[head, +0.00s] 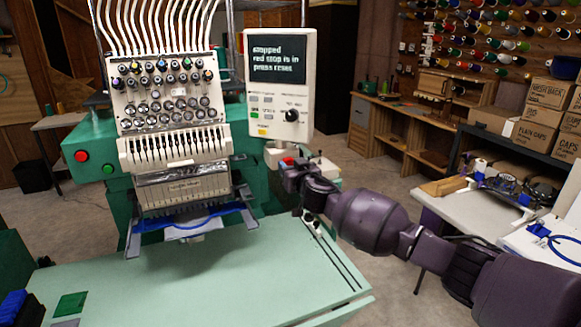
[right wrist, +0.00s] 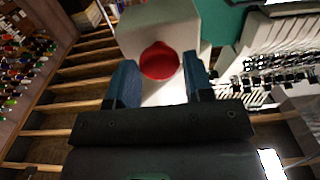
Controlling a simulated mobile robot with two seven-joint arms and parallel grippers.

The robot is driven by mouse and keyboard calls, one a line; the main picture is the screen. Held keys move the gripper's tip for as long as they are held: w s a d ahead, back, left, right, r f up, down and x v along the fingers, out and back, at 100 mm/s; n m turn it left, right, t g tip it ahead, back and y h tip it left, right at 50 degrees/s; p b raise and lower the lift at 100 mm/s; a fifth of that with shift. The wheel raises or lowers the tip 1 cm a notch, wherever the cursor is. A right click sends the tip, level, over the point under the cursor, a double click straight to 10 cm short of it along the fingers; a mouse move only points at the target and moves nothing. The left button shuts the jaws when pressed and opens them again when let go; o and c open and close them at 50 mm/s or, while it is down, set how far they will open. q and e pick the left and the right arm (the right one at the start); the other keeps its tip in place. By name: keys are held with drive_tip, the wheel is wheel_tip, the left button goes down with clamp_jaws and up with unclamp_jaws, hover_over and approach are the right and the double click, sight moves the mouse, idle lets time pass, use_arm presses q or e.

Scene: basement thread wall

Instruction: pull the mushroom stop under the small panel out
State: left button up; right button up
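The red mushroom stop (right wrist: 160,61) is a round red cap on a pale box in the right wrist view. In the head view, a bit of the red stop (head: 289,161) shows under the small panel (head: 279,84), partly hidden by my right gripper (head: 292,172). In the right wrist view my right gripper (right wrist: 160,72) has its two blue fingers apart, one on each side of the cap. I see no clear squeeze on it; whether the fingertips touch it is hard to tell. The panel's screen reads that it is stopped and the red stop is in. My left gripper is not in view.
The green embroidery machine (head: 100,150) with its needle head stands left of the panel. A pale green table (head: 190,280) lies in front, mostly clear. A side table (head: 460,210) and cardboard boxes (head: 545,115) stand at the right.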

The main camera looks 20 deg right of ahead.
drive_tip(key=shift+o, duration=1.4)
drive_tip(key=shift+s+r, duration=0.1)
drive_tip(key=shift+s, duration=0.15)
drive_tip(key=shift+w, duration=0.1)
drive_tip(key=s, duration=1)
drive_tip(key=shift+s+d, duration=0.2)
drive_tip(key=shift+s, duration=0.2)
